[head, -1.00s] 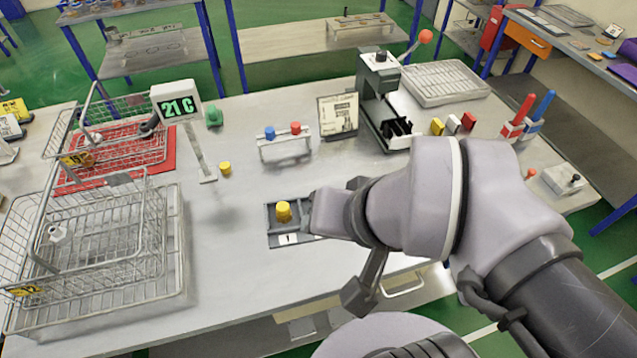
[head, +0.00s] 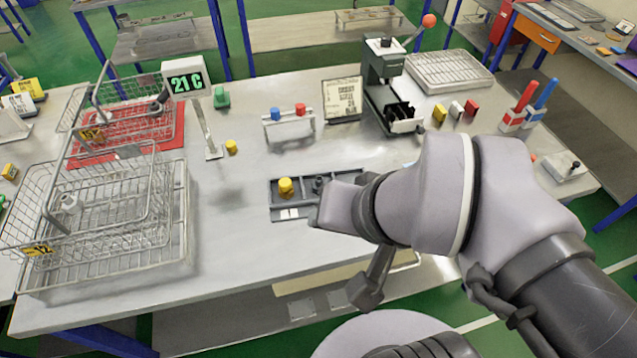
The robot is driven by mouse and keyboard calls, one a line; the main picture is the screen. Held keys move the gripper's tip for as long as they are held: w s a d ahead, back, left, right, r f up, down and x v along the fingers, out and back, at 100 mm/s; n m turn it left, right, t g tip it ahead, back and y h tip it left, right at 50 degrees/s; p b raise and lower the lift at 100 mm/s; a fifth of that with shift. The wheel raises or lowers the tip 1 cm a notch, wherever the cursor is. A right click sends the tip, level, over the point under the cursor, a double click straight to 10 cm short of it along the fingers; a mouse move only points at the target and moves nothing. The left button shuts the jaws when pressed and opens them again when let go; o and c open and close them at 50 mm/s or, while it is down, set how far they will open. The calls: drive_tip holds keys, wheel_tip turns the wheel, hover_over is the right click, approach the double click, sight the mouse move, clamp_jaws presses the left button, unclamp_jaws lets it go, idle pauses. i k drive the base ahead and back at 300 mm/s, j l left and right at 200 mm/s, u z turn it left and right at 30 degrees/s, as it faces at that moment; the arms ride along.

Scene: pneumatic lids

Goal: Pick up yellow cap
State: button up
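A yellow cap (head: 231,147) stands on the table beside the foot of the temperature sign. Another yellow piece (head: 286,187) sits in the left part of a grey compartmented holder (head: 283,214) at the table's front. A small dark grey fitting (head: 319,184) stands in the holder to its right. The end of my arm with my gripper (head: 335,212) is at the holder's right front, apart from both yellow pieces in the picture. My gripper's fingers are hidden or not distinguishable, so their opening does not show.
Wire baskets (head: 95,215) fill the table's left, with a red mat (head: 165,145) behind. A sign (head: 186,82) reads 21 C. A rack (head: 290,122) holds a blue and a red cap. A lever press (head: 385,85) stands behind.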

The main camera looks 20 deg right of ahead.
sight(231, 146)
drive_tip(key=j+z, duration=0.4)
drive_tip(key=j, duration=0.15)
drive_tip(key=j+z, duration=0.45)
drive_tip(key=j, duration=0.15)
drive_tip(key=j+z, duration=0.4)
drive_tip(key=j, duration=0.15)
drive_tip(key=k+l, duration=0.05)
